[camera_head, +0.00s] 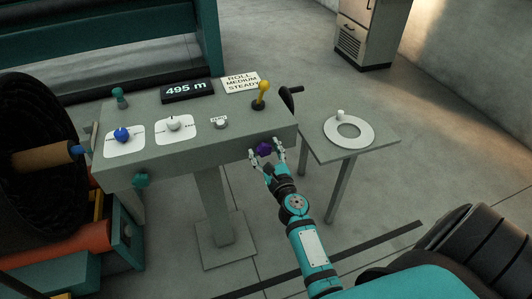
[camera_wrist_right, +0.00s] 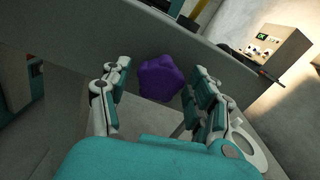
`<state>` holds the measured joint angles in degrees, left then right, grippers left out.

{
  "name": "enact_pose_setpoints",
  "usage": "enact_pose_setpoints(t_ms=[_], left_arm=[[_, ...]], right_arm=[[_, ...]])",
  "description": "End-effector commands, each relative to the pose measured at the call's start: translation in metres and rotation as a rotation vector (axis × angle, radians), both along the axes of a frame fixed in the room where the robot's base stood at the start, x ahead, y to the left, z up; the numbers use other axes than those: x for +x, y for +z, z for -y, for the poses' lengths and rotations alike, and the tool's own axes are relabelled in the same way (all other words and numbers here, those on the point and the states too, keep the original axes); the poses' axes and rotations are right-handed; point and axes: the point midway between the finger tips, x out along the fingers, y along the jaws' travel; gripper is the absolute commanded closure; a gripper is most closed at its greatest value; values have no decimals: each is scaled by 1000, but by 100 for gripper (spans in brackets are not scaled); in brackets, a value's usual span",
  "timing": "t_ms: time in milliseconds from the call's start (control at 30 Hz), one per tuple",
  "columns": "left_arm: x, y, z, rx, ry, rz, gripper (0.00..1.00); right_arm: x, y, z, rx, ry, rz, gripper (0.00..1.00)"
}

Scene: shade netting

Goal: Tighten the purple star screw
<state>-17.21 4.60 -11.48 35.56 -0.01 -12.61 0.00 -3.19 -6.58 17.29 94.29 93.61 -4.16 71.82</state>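The purple star screw (camera_head: 264,149) is on the front face of the grey console (camera_head: 205,150), near its right end. It also shows in the right wrist view (camera_wrist_right: 160,78), a dark purple lobed knob. My right gripper (camera_head: 267,154) is at the knob, its two fingers open on either side. In the right wrist view (camera_wrist_right: 160,92) a gap shows between the knob and each finger, so the fingers appear apart from it. My left gripper is not in view.
The console top carries a blue knob (camera_head: 122,135), a white knob (camera_head: 174,125), a yellow lever (camera_head: 263,90) and a display (camera_head: 188,90). A black crank handle (camera_head: 290,97) is at its right end.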

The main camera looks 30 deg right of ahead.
Motion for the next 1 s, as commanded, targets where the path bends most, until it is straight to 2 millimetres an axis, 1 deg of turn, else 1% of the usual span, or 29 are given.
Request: enact_pose_setpoints(t_ms=[267,667,933,967,1000], left_arm=[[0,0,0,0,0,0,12],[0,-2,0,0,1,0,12],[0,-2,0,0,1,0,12],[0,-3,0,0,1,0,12],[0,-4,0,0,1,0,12]], right_arm=[[-2,0,-1,-2,0,0,39],[-28,0,-7,-1,0,0,39],[-29,1,-7,-4,0,0,39],[-29,0,-7,-19,0,-3,39],[-29,0,-7,-69,1,-15,39]])
